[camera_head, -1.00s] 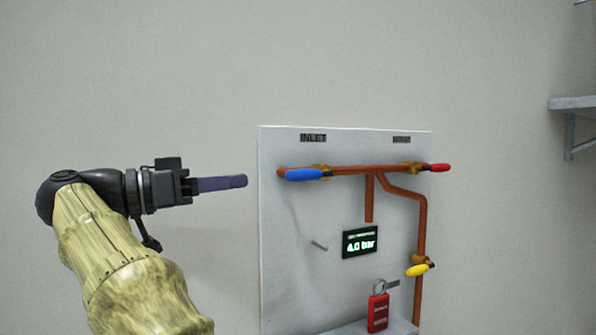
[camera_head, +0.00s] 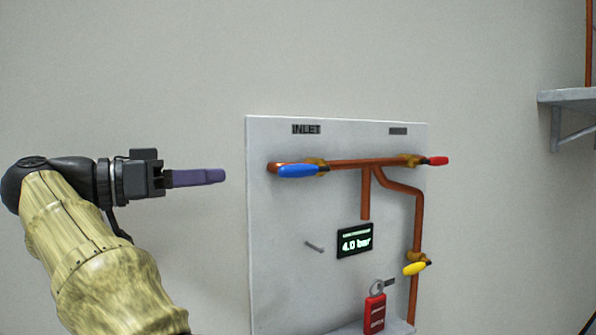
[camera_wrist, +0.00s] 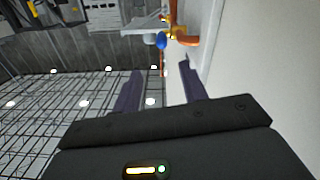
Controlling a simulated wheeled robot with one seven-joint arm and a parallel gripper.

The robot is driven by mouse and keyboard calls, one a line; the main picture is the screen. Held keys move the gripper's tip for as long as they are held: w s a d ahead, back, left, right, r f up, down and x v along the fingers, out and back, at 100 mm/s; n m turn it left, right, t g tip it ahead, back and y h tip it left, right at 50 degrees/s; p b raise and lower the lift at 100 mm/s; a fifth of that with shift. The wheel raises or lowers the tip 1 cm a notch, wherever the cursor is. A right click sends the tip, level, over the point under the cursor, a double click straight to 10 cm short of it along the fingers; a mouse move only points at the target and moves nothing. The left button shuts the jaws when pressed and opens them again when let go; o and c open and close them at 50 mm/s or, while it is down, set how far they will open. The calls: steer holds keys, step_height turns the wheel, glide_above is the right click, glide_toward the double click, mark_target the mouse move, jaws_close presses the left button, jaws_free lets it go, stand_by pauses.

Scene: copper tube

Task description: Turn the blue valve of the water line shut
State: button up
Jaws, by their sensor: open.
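The blue valve handle (camera_head: 298,171) lies along the copper pipe (camera_head: 345,163) at the upper left of the white panel, under the INLET label (camera_head: 306,129). My gripper (camera_head: 222,176) is to the left of the panel, at about the handle's height and apart from it. In the wrist view the two purple fingers of my gripper (camera_wrist: 160,78) are spread with nothing between them. The blue handle (camera_wrist: 160,41) shows beyond the fingertips there, with orange pipe next to it.
The white panel (camera_head: 275,250) also bears a red-handled valve (camera_head: 437,161), a yellow-handled valve (camera_head: 415,268), a display reading 4.0 bar (camera_head: 355,241), a peg (camera_head: 314,246) and a red padlock (camera_head: 375,312). A grey shelf (camera_head: 570,97) is at the right. The wall left of the panel is bare.

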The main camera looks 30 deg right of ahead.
mark_target(301, 171)
steer(key=d+p, duration=0.1)
steer(key=d, duration=0.4)
steer(key=d+p, duration=0.1)
steer(key=d, duration=0.5)
steer(key=d+p, duration=0.1)
steer(key=d, duration=0.5)
steer(key=shift+w, duration=0.4)
jaws_close()
